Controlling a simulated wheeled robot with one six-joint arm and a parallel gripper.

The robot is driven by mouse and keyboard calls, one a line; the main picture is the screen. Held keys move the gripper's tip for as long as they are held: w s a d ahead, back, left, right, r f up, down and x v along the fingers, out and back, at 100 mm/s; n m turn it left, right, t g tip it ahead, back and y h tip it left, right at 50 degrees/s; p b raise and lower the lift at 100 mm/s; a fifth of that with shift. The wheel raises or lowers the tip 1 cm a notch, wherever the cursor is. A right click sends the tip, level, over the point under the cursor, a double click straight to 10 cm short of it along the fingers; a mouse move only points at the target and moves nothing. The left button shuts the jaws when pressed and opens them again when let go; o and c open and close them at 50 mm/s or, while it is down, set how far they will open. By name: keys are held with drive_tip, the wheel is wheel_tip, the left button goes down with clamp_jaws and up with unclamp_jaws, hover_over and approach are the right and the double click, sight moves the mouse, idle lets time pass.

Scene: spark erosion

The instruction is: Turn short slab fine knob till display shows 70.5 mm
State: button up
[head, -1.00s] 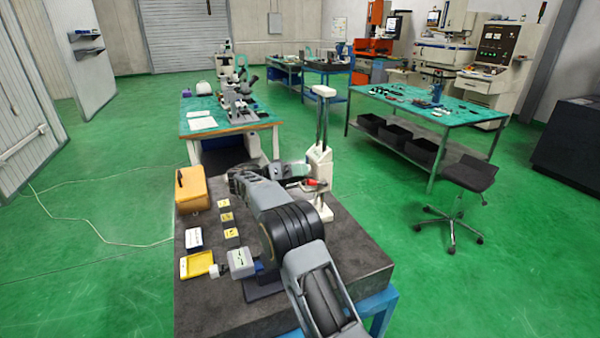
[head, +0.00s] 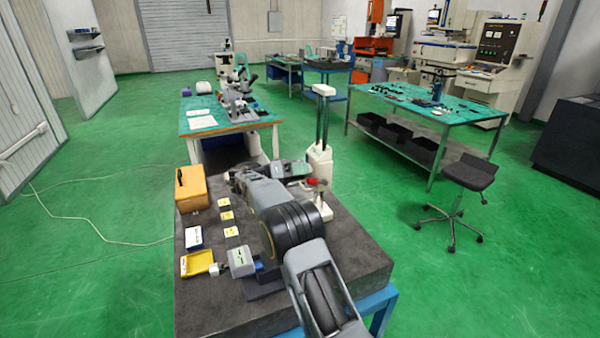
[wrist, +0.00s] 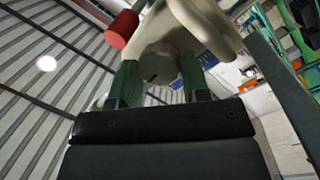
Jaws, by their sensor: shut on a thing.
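The pale height gauge (head: 320,163) with twin dark columns stands at the back right of the dark slab (head: 340,245). A red knob (head: 311,182) shows low on its near side. My gripper (head: 292,175) is beside the gauge, partly behind my arm. The red cylinder (wrist: 122,28) is just to the upper left. No display reading is legible.
On the slab's left are an orange case (head: 191,190), several small labelled blocks, a yellow tray (head: 197,263) and a grey device (head: 241,257). A green-topped workbench (head: 230,120) stands behind. A stool (head: 470,172) is at right, with open floor between.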

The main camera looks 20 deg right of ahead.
drive_tip(key=n+p, duration=0.1)
drive_tip(key=n, duration=0.3)
drive_tip(key=shift+h, duration=0.3)
drive_tip(key=shift+s+n+h+p, duration=0.1)
drive_tip(key=shift+n+h+p, duration=0.25)
drive_tip(key=shift+n, duration=1.85)
drive_tip(key=o, duration=0.6)
drive_tip(key=shift+o, duration=0.2)
drive_tip(key=shift+f, duration=0.1)
drive_tip(key=w+a+f+b, duration=0.1)
drive_tip(key=a+b, duration=0.1)
drive_tip(key=a, duration=1.1)
drive_tip(key=shift+w+a+f, duration=0.15)
drive_tip(key=shift+w+a, duration=0.15)
drive_tip(key=shift+a, duration=0.05)
